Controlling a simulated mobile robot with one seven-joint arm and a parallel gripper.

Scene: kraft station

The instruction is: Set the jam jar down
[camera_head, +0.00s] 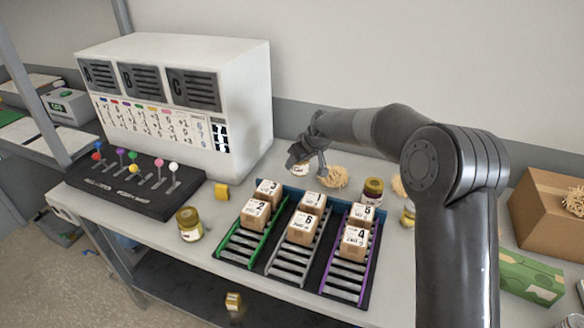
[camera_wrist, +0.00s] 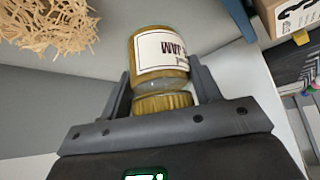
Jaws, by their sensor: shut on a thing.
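The jam jar (camera_wrist: 160,55) has a gold lid, a pale label reading JAM and amber-coloured contents. In the wrist view it sits between the two fingers of my gripper (camera_wrist: 160,82), lid toward the palm, label upside down in the picture. My gripper (camera_head: 308,158) is shut on it. In the head view a small part of the jar (camera_head: 299,170) shows under my gripper, over the back of the table near the white machine. Whether its base touches the table cannot be told.
Wood wool (camera_head: 333,178) lies just right of the jar. Other jars stand at the front left (camera_head: 189,225) and the right (camera_head: 373,190). Numbered boxes (camera_head: 303,228) sit on three roller lanes in front. A lever panel (camera_head: 135,180) and white machine (camera_head: 185,100) are left.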

